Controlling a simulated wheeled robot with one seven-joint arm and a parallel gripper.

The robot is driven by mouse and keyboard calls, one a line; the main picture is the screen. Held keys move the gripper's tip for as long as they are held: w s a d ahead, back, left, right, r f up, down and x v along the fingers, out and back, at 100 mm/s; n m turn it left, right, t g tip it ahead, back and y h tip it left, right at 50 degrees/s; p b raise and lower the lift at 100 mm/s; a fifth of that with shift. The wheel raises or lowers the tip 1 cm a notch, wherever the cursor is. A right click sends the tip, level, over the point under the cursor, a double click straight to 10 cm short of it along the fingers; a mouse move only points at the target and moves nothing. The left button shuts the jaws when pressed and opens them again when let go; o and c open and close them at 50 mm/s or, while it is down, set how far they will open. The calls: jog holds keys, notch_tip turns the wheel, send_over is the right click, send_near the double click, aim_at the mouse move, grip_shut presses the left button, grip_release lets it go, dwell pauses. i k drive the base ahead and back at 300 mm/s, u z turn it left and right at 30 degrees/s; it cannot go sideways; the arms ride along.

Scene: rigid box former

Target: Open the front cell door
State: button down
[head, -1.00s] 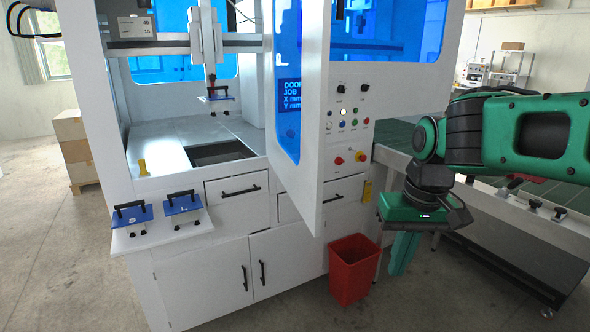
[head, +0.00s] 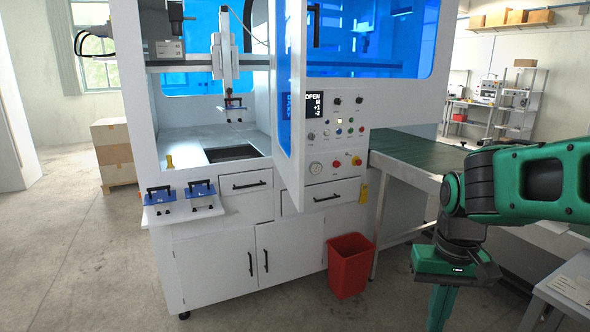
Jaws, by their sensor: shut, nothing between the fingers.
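The front cell door (head: 298,150), a white frame with a blue pane, stands swung outward from the cell. It is seen nearly edge-on in the head view. The cell's front opening to its left is clear, showing the white work surface (head: 185,146) inside.
A red bin (head: 350,267) stands on the floor between the cabinet and my gripper. A green conveyor table (head: 425,150) extends right of the cell. A shelf with two blue tool plates (head: 200,189) juts out at the front left. Floor in front is free.

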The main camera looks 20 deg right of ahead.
aim_at(289, 17)
jog(key=z, duration=0.1)
jog(key=k, duration=0.2)
jog(key=z, duration=0.5)
jog(key=i, duration=1.3)
jog(key=u, duration=1.75)
